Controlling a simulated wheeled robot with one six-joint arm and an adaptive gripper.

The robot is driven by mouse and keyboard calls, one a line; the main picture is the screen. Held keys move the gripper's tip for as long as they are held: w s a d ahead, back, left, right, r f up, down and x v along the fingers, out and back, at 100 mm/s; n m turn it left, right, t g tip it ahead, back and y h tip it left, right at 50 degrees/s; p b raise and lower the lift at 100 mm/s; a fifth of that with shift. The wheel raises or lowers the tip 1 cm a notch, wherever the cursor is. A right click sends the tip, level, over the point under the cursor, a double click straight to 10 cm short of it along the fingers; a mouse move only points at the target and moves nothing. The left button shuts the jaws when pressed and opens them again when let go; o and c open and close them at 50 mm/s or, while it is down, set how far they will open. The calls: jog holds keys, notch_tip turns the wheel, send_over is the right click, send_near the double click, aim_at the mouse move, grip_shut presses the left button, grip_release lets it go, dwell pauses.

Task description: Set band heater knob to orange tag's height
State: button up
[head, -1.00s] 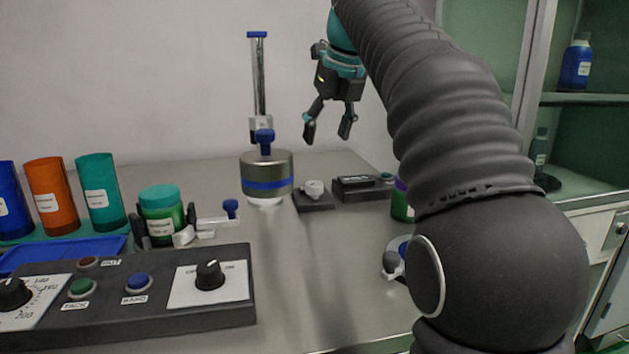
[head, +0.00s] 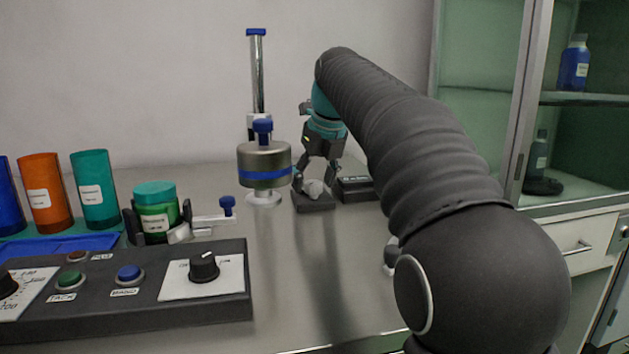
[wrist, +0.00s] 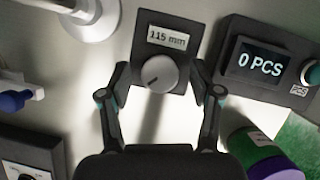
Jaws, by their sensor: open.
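A round light-grey knob (wrist: 160,73) sits on a small dark box below a display reading "115 mm" (wrist: 167,37). It also shows in the head view (head: 314,188), beside the metal band heater (head: 264,153) with its blue stripe. My gripper (wrist: 160,85) is open, one finger on each side of the knob; I cannot tell whether either finger touches it. In the head view, my gripper (head: 314,178) points down over the box. An orange cylinder (head: 45,174) stands at the left with a pale tag (head: 38,198); its print is too small to read.
A counter box (wrist: 261,66) reading "0 PCS" stands right of the knob box. A green jar with a purple lid (wrist: 262,152) is near my right finger. A control panel (head: 130,309) fills the front left. Blue and teal cylinders (head: 95,188) flank the orange one.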

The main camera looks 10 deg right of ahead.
jog(key=c, duration=1.1)
jog(key=shift+c, duration=0.2)
jog(key=shift+r+n+p, duration=0.15)
jog(key=shift+n+p, duration=0.15)
jog(key=shift+p, duration=0.25)
